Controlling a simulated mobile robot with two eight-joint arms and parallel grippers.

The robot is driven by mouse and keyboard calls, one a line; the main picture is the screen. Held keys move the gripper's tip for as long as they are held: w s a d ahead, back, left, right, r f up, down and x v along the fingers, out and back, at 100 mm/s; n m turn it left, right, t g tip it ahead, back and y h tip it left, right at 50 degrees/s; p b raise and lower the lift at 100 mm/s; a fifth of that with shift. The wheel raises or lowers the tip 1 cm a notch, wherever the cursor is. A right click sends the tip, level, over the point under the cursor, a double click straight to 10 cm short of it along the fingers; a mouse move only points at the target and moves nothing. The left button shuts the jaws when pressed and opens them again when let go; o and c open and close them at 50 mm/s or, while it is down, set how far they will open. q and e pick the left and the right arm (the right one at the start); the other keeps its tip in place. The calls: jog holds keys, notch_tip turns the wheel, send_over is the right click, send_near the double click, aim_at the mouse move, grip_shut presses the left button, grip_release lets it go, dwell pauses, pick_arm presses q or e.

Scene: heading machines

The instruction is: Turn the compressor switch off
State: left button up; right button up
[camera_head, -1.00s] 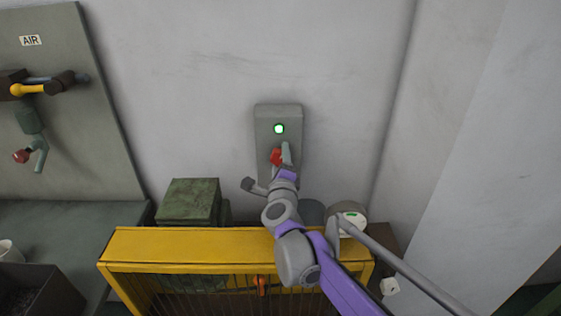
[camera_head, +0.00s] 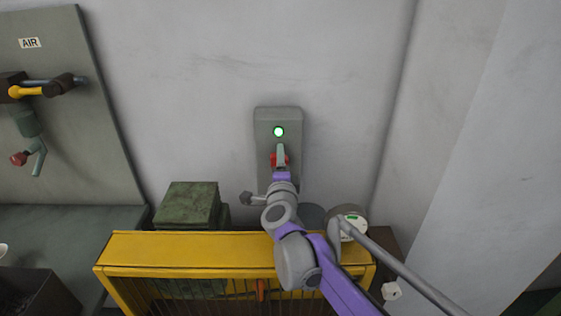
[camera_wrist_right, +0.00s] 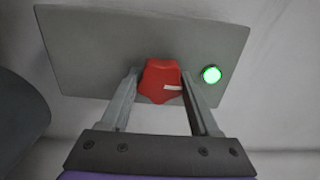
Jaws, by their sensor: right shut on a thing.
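The compressor switch is a red knob (camera_wrist_right: 160,82) with a pale mark on a grey wall box (camera_head: 264,127). A lit green lamp (camera_head: 279,131) sits above the knob in the head view; the lamp also shows to the knob's right in the right wrist view (camera_wrist_right: 211,74). My right gripper (camera_wrist_right: 157,88) is shut on the red knob, one finger on each side. In the head view my right gripper (camera_head: 281,157) partly hides the knob (camera_head: 273,160). My left gripper is not in view.
A yellow machine guard (camera_head: 190,248) stands below the switch box. A green box (camera_head: 187,204) is behind it at the left, and a round gauge (camera_head: 351,222) at the right. A grey panel marked AIR (camera_head: 70,130) is at the far left.

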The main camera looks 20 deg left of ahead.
jog(key=o, duration=1.4)
jog(key=shift+c, duration=0.2)
jog(key=v, duration=1.1)
jog(key=shift+b, duration=0.35)
